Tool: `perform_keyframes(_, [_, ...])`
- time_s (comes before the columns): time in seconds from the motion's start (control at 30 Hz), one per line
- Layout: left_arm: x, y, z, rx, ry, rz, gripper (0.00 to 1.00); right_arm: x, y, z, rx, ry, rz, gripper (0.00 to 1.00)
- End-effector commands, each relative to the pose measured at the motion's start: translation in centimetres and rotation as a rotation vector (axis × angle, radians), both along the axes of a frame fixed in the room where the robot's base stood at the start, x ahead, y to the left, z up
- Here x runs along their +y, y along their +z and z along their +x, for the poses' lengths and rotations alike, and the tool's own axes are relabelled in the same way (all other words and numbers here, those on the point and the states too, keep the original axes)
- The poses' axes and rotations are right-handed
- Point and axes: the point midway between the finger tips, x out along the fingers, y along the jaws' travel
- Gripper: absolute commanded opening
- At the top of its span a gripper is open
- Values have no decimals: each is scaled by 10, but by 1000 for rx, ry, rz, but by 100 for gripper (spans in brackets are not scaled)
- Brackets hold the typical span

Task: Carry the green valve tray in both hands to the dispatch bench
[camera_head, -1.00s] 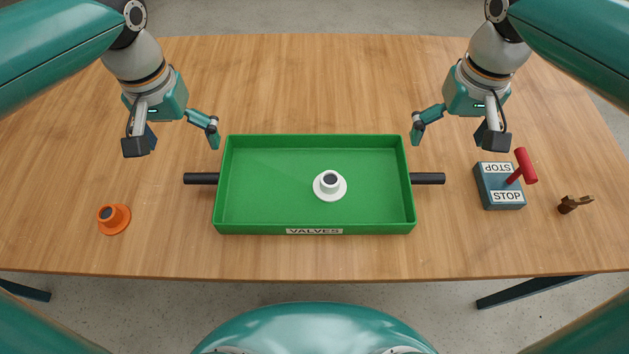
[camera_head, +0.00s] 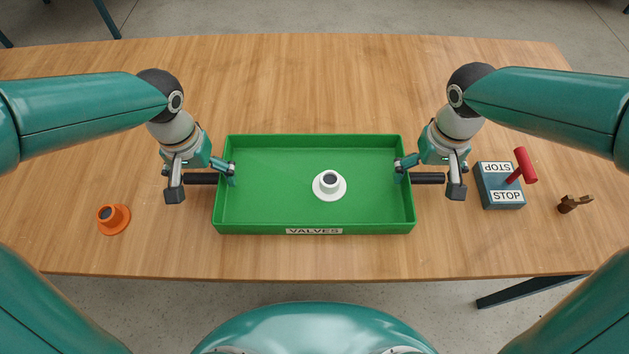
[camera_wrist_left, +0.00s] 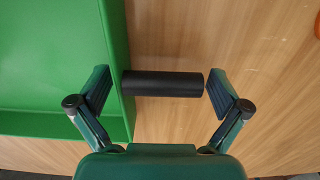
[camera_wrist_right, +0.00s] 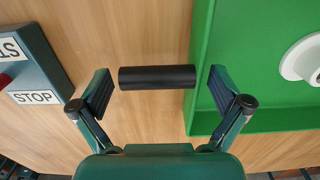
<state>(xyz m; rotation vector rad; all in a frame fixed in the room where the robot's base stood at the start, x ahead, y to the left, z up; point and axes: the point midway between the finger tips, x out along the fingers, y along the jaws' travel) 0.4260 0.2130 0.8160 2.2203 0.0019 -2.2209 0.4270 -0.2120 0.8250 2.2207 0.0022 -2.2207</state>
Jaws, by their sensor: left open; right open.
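The green valve tray (camera_head: 270,205) lies on the wooden table, with a "VALVES" label on its near wall and one white flanged fitting (camera_head: 329,186) inside. Black bar handles stick out from its left side (camera_head: 203,179) and right side (camera_head: 428,178). My left gripper (camera_head: 203,184) is open over the left handle; in the left wrist view the handle (camera_wrist_left: 162,83) lies lengthwise between the spread fingers. My right gripper (camera_head: 428,180) is open over the right handle; in the right wrist view the handle (camera_wrist_right: 157,77) lies between the spread fingers. No dispatch bench is identifiable.
An orange flanged fitting (camera_head: 114,219) stands on the table left of the tray. A grey-blue STOP block (camera_head: 500,186) with a red T-handle (camera_head: 524,166) and a small brown item (camera_head: 573,203) stand to the right. The table behind the tray is clear.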

Motion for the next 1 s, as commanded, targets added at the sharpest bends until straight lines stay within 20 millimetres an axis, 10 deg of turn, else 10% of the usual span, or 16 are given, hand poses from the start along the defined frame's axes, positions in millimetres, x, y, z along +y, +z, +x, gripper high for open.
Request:
perform_keyframes(0.1, [0,0,0,0,0,0,98,0,0,0,0,0,0,98])
perform_keyframes(0.6, [0,0,0,0,-1,0,15,0,0,0,0,0,0,15])
perform_keyframes(1.0, [-1,7,1,-1,-2,0,14,-1,7,0,-1,-2,0,15])
